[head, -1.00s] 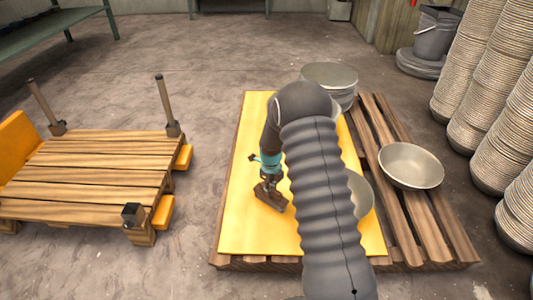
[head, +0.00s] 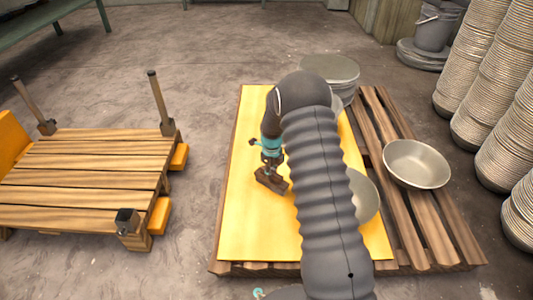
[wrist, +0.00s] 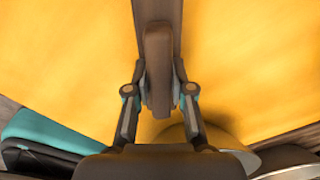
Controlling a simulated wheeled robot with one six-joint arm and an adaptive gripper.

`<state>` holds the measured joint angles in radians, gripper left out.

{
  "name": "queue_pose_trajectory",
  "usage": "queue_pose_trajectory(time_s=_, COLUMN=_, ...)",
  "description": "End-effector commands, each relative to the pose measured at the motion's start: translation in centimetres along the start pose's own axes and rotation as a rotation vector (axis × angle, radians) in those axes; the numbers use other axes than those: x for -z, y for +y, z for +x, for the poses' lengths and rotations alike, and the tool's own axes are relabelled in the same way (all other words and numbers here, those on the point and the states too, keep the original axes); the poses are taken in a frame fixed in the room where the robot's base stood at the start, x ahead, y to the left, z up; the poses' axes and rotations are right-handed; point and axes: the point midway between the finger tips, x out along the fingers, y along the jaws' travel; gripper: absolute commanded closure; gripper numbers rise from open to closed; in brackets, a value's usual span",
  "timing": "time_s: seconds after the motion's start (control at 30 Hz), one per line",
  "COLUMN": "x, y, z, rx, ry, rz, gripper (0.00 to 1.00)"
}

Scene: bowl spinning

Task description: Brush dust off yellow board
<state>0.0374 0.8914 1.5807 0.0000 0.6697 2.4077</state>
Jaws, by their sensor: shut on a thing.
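The yellow board (head: 240,220) lies flat on a wooden pallet, and it fills most of the wrist view (wrist: 70,60). My gripper (head: 270,165) is over the left-middle part of the board. It is shut on a brown wooden brush (head: 271,181). In the wrist view the brush handle (wrist: 158,65) stands between the two fingers of my gripper (wrist: 159,90). The brush is at or just above the board; I cannot tell if it touches. Its bristles are not clearly seen. My arm hides the middle and right of the board. No dust can be made out.
A metal bowl (head: 366,195) sits at the board's right, partly behind my arm. Another bowl (head: 416,164) rests on the slats (head: 410,215). Stacked bowls (head: 330,68) stand at the back, tall stacks (head: 480,70) at right. A wooden cart (head: 80,180) with posts stands left.

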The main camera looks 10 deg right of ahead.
Motion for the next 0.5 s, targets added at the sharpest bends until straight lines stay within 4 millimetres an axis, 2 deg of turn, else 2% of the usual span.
queue_pose_trajectory(time_s=0.1, x=-0.1, y=-0.4, z=0.1, rx=0.001, ry=-0.001, rz=0.000, gripper=1.00)
queue_pose_trajectory(time_s=0.17, x=-0.1, y=-0.4, z=-0.7, rx=0.000, ry=0.000, rz=0.000, gripper=1.00)
queue_pose_trajectory(time_s=0.23, x=-0.1, y=-0.5, z=-2.3, rx=0.003, ry=-0.004, rz=0.000, gripper=1.00)
queue_pose_trajectory(time_s=0.5, x=0.1, y=-0.5, z=-4.6, rx=0.001, ry=-0.001, rz=0.004, gripper=1.00)
